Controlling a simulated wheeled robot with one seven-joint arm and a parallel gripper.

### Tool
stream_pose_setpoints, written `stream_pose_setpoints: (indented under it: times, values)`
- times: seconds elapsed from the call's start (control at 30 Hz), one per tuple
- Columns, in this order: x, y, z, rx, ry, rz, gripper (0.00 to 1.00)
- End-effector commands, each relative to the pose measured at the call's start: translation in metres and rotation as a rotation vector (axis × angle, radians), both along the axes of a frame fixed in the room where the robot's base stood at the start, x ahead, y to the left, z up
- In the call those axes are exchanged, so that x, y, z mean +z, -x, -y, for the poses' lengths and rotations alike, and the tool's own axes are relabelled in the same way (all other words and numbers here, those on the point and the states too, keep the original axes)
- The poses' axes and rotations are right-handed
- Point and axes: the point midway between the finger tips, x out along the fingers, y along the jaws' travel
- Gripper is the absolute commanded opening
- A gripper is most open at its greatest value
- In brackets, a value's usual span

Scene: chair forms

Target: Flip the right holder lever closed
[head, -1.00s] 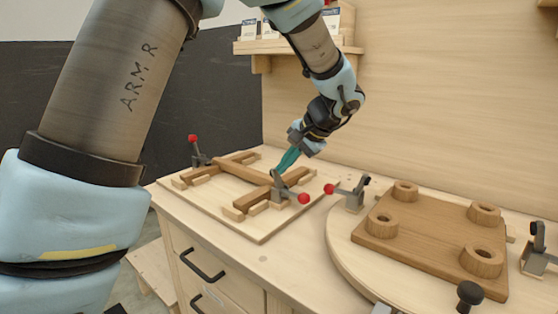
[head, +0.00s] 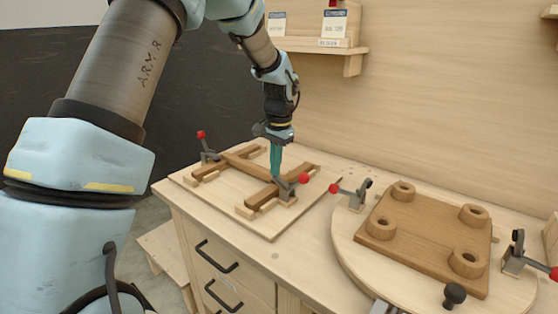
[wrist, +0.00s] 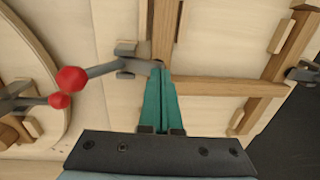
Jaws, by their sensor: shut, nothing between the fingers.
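The right holder lever (head: 293,184) has a grey arm and a red knob (head: 304,178) and sits at the right end of the wooden frame (head: 243,166) on the light board. Its arm tilts up and outward, away from the frame. In the wrist view the lever (wrist: 103,70) reaches left from its bracket to the red knob (wrist: 71,79). My gripper (head: 276,179) points down with its teal fingers shut and empty. In the wrist view its fingertips (wrist: 158,70) are close beside the lever's pivot end; I cannot tell if they touch it.
The left holder lever (head: 203,144) stands up with its red knob at the top. To the right, a round turntable (head: 350,240) bears a wooden plate (head: 415,240) with several rings and more red-knobbed clamps. A wall shelf (head: 320,45) is behind.

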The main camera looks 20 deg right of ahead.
Motion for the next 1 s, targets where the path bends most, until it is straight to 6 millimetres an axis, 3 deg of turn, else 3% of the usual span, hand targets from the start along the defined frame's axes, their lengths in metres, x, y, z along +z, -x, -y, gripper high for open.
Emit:
stream_pose_setpoints:
  times: [0.17, 1.0]
  values:
    - [-0.008, -0.008, -0.005, 0.006, 0.062, -0.113, 0.0]
    - [-0.024, -0.017, -0.01, 0.003, 0.057, -0.105, 0.0]
